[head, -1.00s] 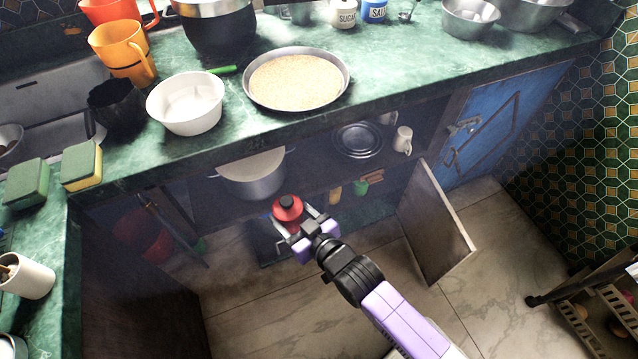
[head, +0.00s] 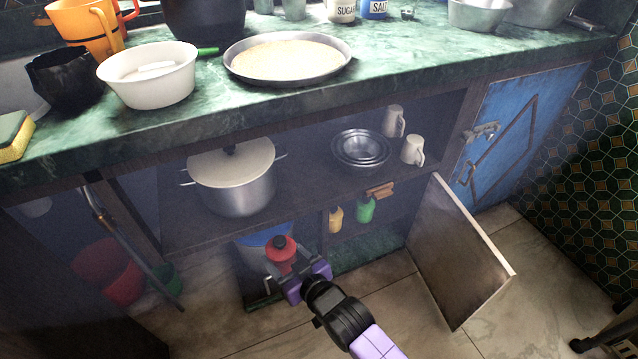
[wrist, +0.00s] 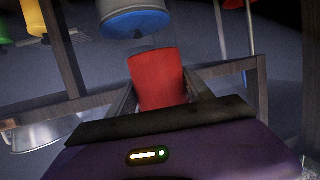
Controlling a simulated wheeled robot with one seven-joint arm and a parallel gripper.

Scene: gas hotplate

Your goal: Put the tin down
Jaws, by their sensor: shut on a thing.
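In the wrist view the red tin (wrist: 157,78) sits between the fingers of my gripper (wrist: 160,95). I cannot tell from the frames whether its base touches anything.
A blue-topped container (head: 262,238) stands just behind the tin. The shelf above holds a lidded pot (head: 235,190), metal bowls (head: 361,148) and mugs (head: 412,151). Yellow and green bottles (head: 366,210) are to the right. An open door panel (head: 455,255) stands further right.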

